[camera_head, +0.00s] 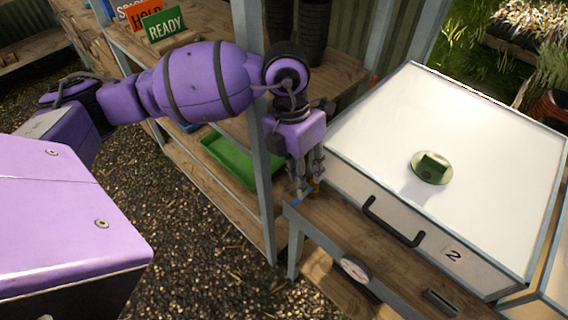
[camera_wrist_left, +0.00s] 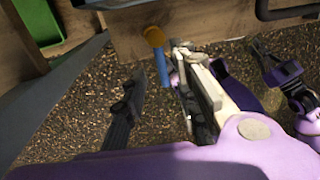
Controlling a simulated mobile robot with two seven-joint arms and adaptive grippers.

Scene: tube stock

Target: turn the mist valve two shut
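The mist valve shows below the front edge of the bench under the white-lidded box marked 2 (camera_head: 453,255). It has a brass-orange body (camera_wrist_left: 154,37) and a straight blue lever (camera_wrist_left: 161,70) that sticks out away from the bench. In the head view the lever (camera_head: 301,198) is a small blue piece at the fingertips. My left gripper (camera_head: 308,188) reaches down at the bench's left corner. In the left wrist view its two fingers (camera_wrist_left: 155,85) stand apart, with the lever between them; contact cannot be told. My right gripper (camera_wrist_left: 283,72) seems to show small at the right, its opening unclear.
A shelf post (camera_head: 254,130) stands close left of my left gripper. A green tray (camera_head: 230,160) lies on the shelf behind.

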